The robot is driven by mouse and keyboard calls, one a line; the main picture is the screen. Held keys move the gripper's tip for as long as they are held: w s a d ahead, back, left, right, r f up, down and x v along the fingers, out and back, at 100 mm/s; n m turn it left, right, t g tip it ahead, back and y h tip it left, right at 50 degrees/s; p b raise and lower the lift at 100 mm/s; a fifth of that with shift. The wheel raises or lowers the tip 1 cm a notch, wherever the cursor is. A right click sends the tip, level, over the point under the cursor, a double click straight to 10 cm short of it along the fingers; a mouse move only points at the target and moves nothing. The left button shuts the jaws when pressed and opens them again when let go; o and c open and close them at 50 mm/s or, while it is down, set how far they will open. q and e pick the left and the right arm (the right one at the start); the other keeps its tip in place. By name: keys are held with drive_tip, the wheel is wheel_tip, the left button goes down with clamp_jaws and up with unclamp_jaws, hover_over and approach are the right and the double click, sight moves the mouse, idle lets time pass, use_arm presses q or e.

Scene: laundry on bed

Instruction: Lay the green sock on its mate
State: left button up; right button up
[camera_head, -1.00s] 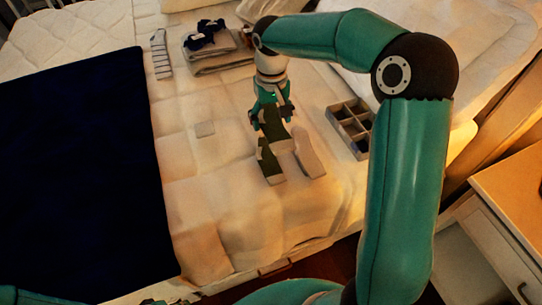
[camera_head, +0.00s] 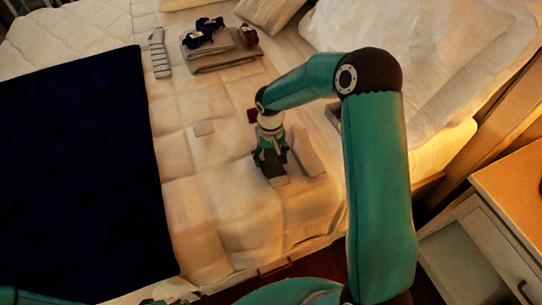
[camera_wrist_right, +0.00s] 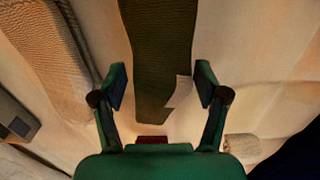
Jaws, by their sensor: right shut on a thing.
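My right gripper (camera_head: 270,160) is low over the bed and shut on a dark green sock (camera_head: 275,169). A light grey end of green sock shows just below the fingers in the head view. In the right wrist view the dark green cloth (camera_wrist_right: 158,50) runs between the two fingers of the gripper (camera_wrist_right: 161,85), with a pale patch near its right edge. I cannot tell how much of this cloth is the held sock and how much is its mate beneath.
A light grey sock (camera_head: 305,155) lies just right of the green one. A striped sock (camera_head: 159,54) and a folded grey stack (camera_head: 222,62) with dark socks lie further back. A navy cloth (camera_head: 75,170) covers the left.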

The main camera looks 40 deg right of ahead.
sight(271, 158)
drive_tip(key=shift+f, duration=0.3)
drive_tip(key=o, duration=0.9)
drive_tip(key=shift+r, duration=0.2)
wheel_tip(271, 158, up, 12)
idle(0.4)
